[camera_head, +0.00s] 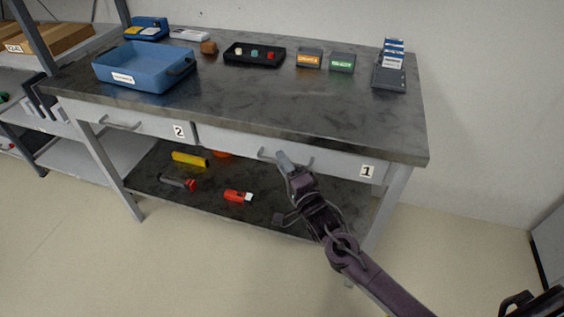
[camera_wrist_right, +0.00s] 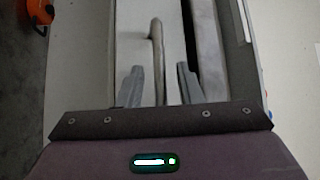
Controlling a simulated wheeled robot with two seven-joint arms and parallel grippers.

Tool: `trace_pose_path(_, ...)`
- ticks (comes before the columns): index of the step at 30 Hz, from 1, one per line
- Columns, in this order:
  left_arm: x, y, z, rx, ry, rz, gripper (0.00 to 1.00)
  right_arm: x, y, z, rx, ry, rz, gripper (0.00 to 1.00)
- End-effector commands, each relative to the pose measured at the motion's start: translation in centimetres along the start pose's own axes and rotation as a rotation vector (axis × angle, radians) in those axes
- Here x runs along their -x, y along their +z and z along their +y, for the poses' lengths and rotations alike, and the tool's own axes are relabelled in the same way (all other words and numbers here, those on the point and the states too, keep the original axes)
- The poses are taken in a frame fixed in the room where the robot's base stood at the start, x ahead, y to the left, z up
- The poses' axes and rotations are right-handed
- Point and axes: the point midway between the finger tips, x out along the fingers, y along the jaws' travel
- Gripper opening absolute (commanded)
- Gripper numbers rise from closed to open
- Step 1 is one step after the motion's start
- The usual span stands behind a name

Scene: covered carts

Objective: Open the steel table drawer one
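The steel table (camera_head: 290,105) has two drawers under its top. Drawer one (camera_head: 335,163), with a label "1" at its right end, is on the right and looks closed. Its bar handle (camera_head: 266,155) is partly hidden by my right gripper (camera_head: 284,160) in the head view. In the right wrist view, the handle (camera_wrist_right: 156,50) runs between the two separated fingertips of my right gripper (camera_wrist_right: 160,75). The fingers are open around the handle, with gaps on both sides.
Drawer two (camera_head: 150,123) is on the left. A blue bin (camera_head: 140,80), a black tray (camera_head: 235,60) and small boxes stand on the tabletop. The lower shelf (camera_head: 150,185) holds several tools. Open floor lies in front.

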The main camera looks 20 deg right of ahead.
Motion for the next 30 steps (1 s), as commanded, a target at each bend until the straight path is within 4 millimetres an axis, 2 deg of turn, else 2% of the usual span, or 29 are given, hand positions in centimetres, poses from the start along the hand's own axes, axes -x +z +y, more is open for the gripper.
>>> trace_pose_path(3, 0.0, 0.01, 0.0, 0.0, 0.0, 0.0, 0.36, -0.75, 0.01, 0.0, 0.0, 0.001, 0.0, 0.32)
trace_pose_path(11, -0.01, 0.01, 0.01, 0.0, 0.0, 0.001, 0.36, -0.87, 0.03, 0.05, 0.0, 0.002, 0.0, 0.32)
trace_pose_path(19, -0.01, 0.01, 0.01, 0.0, 0.0, 0.0, 0.36, -0.85, 0.01, 0.06, 0.0, 0.002, 0.0, 0.0)
trace_pose_path(30, 0.09, 0.01, 0.01, 0.0, 0.0, 0.001, 0.36, -0.72, 0.13, 0.01, 0.0, 0.002, 0.0, 0.0)
